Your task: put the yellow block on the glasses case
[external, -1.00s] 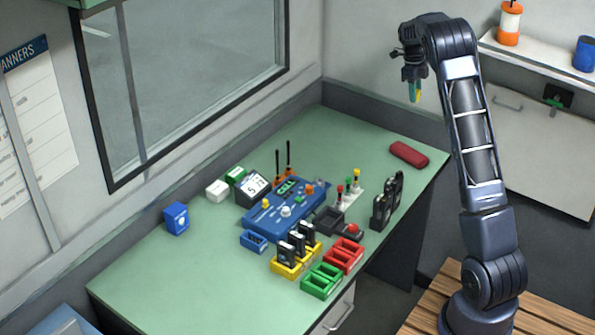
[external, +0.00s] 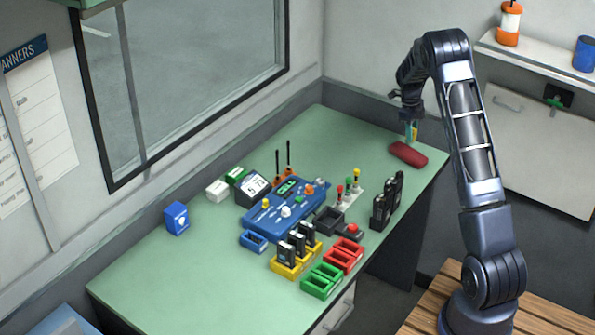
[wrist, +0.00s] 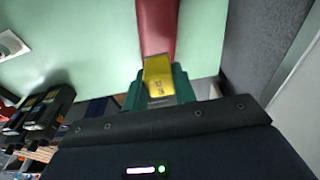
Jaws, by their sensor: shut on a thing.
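The yellow block (wrist: 159,76) is between the green fingers of my gripper (wrist: 160,88) in the wrist view. In the external view my gripper (external: 411,133) points down just over the red glasses case (external: 407,155), near the far right corner of the table. The glasses case (wrist: 157,25) runs away from the block in the wrist view, and the block overlaps its near end. My gripper is shut on the block. I cannot tell whether the block touches the case.
The green table (external: 190,270) is bare around the case and at the front left. Black radios (external: 385,205), a row of small coloured-top pieces (external: 347,188) and a blue console (external: 285,208) stand nearer the middle. A wall borders the table's far side.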

